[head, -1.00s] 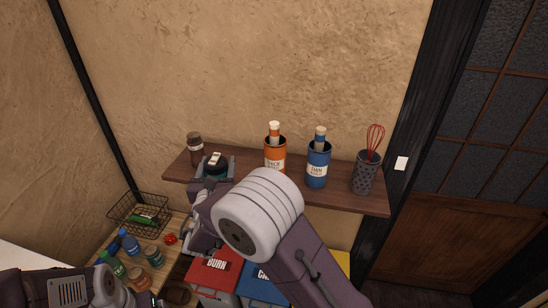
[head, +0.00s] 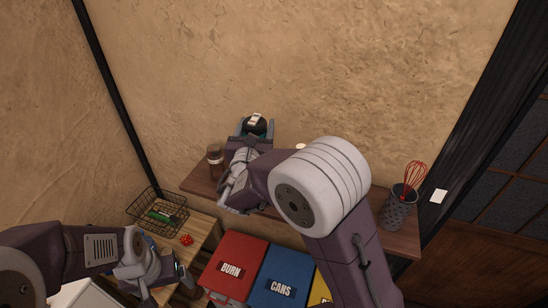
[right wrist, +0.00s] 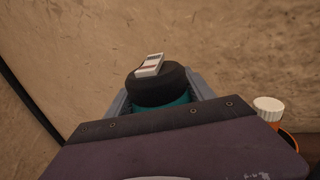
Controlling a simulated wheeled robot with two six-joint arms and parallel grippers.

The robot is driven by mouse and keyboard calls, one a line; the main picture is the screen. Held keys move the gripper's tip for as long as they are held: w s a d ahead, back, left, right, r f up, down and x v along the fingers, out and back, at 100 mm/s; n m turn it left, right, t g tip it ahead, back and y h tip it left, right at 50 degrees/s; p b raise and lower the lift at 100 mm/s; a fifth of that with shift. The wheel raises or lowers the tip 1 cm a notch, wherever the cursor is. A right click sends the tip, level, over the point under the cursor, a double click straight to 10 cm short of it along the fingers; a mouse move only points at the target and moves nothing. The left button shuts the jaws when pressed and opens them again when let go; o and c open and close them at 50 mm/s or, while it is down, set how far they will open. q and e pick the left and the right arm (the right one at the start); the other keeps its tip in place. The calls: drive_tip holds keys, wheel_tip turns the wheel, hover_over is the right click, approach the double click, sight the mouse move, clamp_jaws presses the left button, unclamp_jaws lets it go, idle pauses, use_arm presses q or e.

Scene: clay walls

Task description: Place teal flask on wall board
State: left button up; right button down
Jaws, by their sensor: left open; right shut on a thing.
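The teal flask, with a black lid and a small white piece on top, is in my right gripper (head: 255,127). The right wrist view shows the flask (right wrist: 160,103) with its teal side between the two grey fingers. My right gripper is shut on it and holds it in front of the clay wall, appearing above the wall board (head: 202,184). Whether its base touches anything is hidden by my arm. The wall board is a dark wooden shelf. My left gripper (head: 184,276) is low at the left near the wooden counter, open and empty.
On the board, a brown jar (head: 215,157) stands at left and a grey holder with a red whisk (head: 399,208) at right. A white-capped orange bottle (right wrist: 268,106) is close by. Red (head: 235,262) and blue (head: 285,277) bins stand below. A wire basket (head: 158,211) sits left.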

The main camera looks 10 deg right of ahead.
wheel_tip(320, 180, down, 6)
drive_tip(key=w, duration=0.1)
drive_tip(key=shift+w+d+f+p, duration=0.15)
drive_tip(key=shift+w+d+p, duration=0.1)
drive_tip(key=shift+d+p, duration=0.1)
drive_tip(key=shift+c, duration=1.9)
unclamp_jaws()
drive_tip(key=shift+w+d+f, duration=0.15)
drive_tip(key=shift+w+f, duration=0.05)
drive_tip(key=shift+w, duration=0.05)
use_arm(q)
drive_tip(key=shift+w+d+f+b, duration=0.15)
drive_tip(key=shift+w+f+b, duration=0.25)
drive_tip(key=shift+f+b, duration=0.5)
drive_tip(key=shift+w+d+f+b, duration=0.15)
drive_tip(key=shift+w+f+b, duration=0.25)
drive_tip(key=shift+f+b, duration=0.45)
use_arm(e)
drive_tip(key=v, duration=1.2)
drive_tip(key=shift+s+r, duration=0.2)
use_arm(q)
drive_tip(key=shift+s+r, duration=0.1)
drive_tip(key=shift+r, duration=0.1)
use_arm(e)
drive_tip(key=shift+f, duration=0.1)
